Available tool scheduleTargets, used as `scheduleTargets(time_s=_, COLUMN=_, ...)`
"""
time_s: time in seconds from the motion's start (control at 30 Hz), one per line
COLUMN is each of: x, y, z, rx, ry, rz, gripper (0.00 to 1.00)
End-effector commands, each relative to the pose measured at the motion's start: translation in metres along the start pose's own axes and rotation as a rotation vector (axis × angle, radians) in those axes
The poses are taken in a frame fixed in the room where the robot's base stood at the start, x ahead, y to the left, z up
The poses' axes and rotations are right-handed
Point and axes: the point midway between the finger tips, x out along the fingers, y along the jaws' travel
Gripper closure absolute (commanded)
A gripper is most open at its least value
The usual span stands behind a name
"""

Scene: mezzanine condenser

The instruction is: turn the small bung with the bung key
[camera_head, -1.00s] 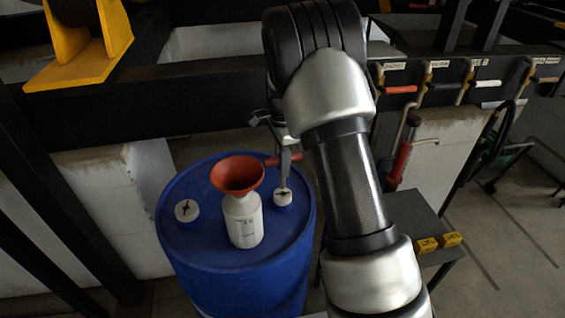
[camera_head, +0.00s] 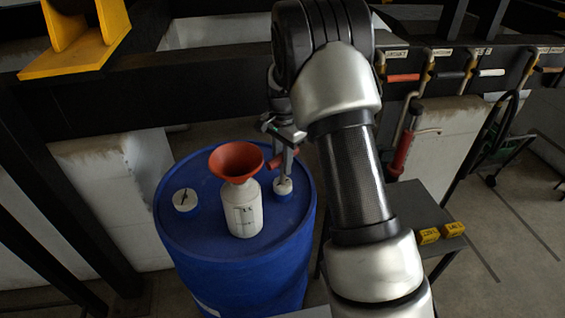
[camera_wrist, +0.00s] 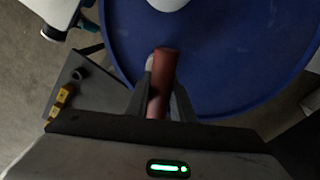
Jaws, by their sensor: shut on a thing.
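The small bung (camera_head: 283,187), pale on top with a blue side, sits at the right of the blue drum's (camera_head: 240,262) lid. My gripper (camera_head: 290,140) is above it, shut on the bung key (camera_head: 284,159). The key's red handle also shows between the fingers in the wrist view (camera_wrist: 161,78). Its grey shank runs down to the small bung and its lower end appears to meet the bung's top; how far it is seated cannot be told. In the wrist view the handle and fingers hide the bung.
A white bottle (camera_head: 243,210) with a red funnel (camera_head: 236,161) stands on the lid just left of the key. A larger bung (camera_head: 185,199) is at the lid's left. A dark table with yellow boxes (camera_head: 428,236) is at right. Tools hang on the dark rail (camera_head: 470,90) behind.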

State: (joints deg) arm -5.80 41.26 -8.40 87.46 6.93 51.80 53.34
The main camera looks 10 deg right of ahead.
Motion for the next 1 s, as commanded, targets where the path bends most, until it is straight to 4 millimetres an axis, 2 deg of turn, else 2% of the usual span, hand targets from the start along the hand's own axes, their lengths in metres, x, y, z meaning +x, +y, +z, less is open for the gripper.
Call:
scheduleTargets(time_s=0.3, x=-0.001, y=0.0, z=-0.001, rx=-0.656, ry=0.001, rz=-0.003, gripper=1.0)
scheduleTargets(time_s=0.5, x=-0.001, y=0.0, z=-0.001, rx=-0.976, ry=0.001, rz=-0.002, gripper=1.0)
scheduleTargets(time_s=0.67, x=-0.003, y=0.0, z=0.0, rx=-0.986, ry=0.002, rz=-0.002, gripper=1.0)
scheduleTargets(time_s=1.0, x=-0.022, y=0.0, z=0.0, rx=-0.983, ry=0.002, rz=-0.002, gripper=1.0)
